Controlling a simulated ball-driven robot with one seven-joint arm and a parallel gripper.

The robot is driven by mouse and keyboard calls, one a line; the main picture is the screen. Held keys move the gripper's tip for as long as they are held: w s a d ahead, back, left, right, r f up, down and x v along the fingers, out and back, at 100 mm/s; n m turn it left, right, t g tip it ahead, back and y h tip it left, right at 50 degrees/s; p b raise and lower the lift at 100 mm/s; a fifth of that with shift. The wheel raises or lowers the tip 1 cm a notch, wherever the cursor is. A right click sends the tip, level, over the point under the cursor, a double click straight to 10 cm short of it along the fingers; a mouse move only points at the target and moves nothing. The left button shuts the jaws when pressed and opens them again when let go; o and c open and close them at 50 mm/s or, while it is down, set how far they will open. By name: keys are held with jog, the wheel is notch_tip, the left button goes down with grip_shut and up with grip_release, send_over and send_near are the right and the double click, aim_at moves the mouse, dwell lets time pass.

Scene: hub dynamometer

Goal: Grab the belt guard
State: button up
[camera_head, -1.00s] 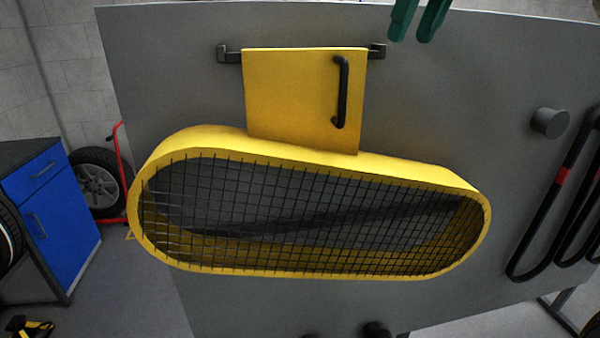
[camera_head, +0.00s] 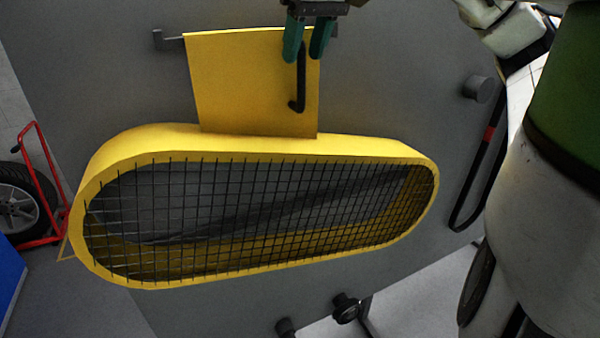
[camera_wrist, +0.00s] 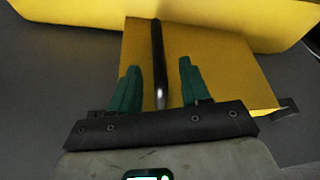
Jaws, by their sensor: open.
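The belt guard (camera_head: 255,146) is a long yellow oval frame with a dark wire mesh front. A flat yellow plate (camera_head: 225,85) rises from its top and hangs at a bracket on the grey panel. A black bar handle (camera_head: 300,88) stands on the plate's right side. My gripper (camera_head: 308,55), with green fingers, is open at the handle's upper end. In the wrist view, the handle (camera_wrist: 158,62) lies between the two open fingers (camera_wrist: 160,75), nearer the left one. I cannot tell whether either finger touches it.
The grey panel (camera_head: 400,90) stands behind the guard. A dark round peg (camera_head: 478,88) and a black belt (camera_head: 470,195) are on the right. Dark knobs (camera_head: 345,305) show below. A red wheeled frame with a tyre (camera_head: 20,205) stands at the far left.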

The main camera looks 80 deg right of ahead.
jog(key=shift+x, duration=1.75)
grip_shut()
jog(key=shift+r, duration=0.1)
